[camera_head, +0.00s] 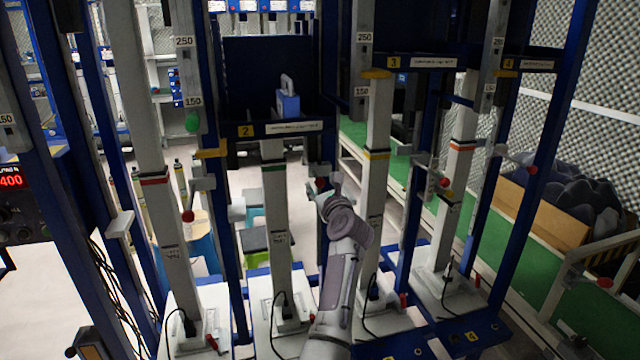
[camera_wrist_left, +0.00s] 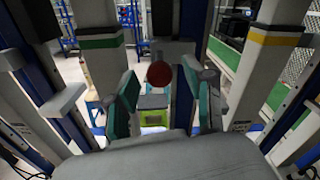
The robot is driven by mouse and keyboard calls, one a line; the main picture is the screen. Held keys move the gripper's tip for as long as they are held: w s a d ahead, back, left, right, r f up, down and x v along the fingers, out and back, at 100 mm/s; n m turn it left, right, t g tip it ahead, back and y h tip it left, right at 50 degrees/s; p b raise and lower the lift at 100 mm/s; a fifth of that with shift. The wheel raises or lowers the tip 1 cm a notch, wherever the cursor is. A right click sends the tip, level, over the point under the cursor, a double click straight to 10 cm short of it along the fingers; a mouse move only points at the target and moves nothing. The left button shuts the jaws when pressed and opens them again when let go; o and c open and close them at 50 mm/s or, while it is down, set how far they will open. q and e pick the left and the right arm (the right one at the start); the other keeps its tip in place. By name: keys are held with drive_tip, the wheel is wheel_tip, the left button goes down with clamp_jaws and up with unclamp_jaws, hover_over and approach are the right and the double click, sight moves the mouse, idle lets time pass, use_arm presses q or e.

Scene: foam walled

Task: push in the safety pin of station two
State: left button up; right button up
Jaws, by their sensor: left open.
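Station two carries a yellow label 2 (camera_head: 246,131) on its dark shelf front, above a pale column with a green band (camera_head: 273,168). A red ball knob (camera_head: 321,184), which looks like its safety pin, sits to the right of that column. In the left wrist view the red knob (camera_wrist_left: 158,74) shows ahead, between my open fingers in the picture. My left gripper (camera_head: 326,190) is right at the knob in the head view and partly hides it. Its two green-padded fingers (camera_wrist_left: 158,98) are spread, with nothing held. I cannot tell whether they touch the knob. My right gripper is not in view.
Neighbouring stations have similar red knobs, one at left (camera_head: 188,215) and one at right (camera_head: 444,183). Blue posts and pale columns stand close on both sides. A green stool (camera_head: 256,258) is behind. A cardboard box (camera_head: 545,215) of dark foam stands at right.

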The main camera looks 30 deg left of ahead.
use_arm(q)
drive_tip(key=v, duration=0.5)
drive_tip(key=shift+s+d, duration=0.25)
drive_tip(key=shift+s, duration=0.05)
